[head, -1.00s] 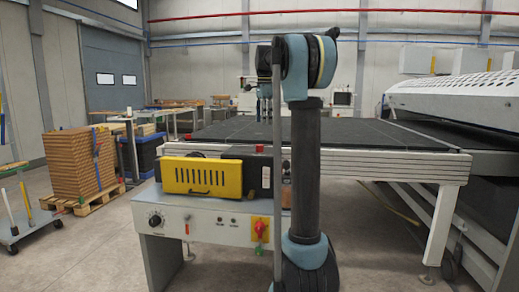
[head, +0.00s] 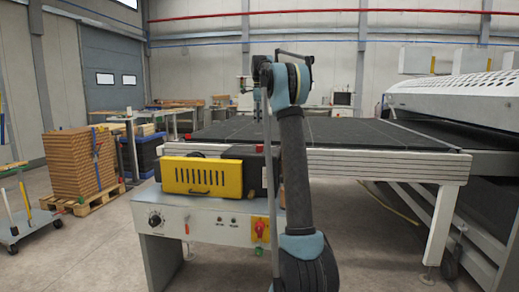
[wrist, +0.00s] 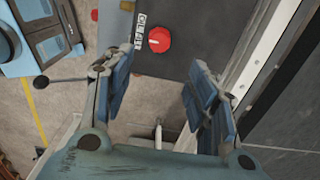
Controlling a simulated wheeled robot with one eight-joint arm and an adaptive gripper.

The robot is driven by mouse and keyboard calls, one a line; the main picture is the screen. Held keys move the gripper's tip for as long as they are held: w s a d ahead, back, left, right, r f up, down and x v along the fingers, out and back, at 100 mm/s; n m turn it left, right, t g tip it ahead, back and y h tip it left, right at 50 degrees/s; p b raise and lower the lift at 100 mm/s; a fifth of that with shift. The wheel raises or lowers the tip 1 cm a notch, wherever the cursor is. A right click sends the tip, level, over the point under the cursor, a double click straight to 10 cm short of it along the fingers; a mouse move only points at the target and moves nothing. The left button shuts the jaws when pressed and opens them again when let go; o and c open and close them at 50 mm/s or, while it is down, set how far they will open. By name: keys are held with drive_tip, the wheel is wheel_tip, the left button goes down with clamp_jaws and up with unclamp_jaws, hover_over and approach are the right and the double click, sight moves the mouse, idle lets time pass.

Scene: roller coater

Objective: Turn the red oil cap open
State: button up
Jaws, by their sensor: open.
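The red oil cap (wrist: 159,39) is round, with a pale bar across its face. It sits on a dark grey surface (wrist: 190,25) beside a white label (wrist: 139,31) in the wrist view. My gripper (wrist: 162,72) is open and empty, with one blue-padded finger on each side. The cap appears just beyond the gap between the fingertips, nearer the left one; it is apart from both pads. In the head view, a small red piece (head: 259,148) shows on the dark unit behind my arm, and it may be the cap. My gripper is not clear there.
A yellow slotted cover (head: 202,177) fronts the unit, above a white control panel (head: 205,222) with a red switch. A long dark conveyor table (head: 350,135) lies behind. A pale metal rail (wrist: 265,60) runs close to the right finger. Stacked boards (head: 77,170) stand at left.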

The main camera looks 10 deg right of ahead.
sight(260, 148)
wheel_tip(260, 148, down, 14)
drive_tip(key=shift+f, duration=0.25)
idle(0.3)
drive_tip(key=c, duration=1)
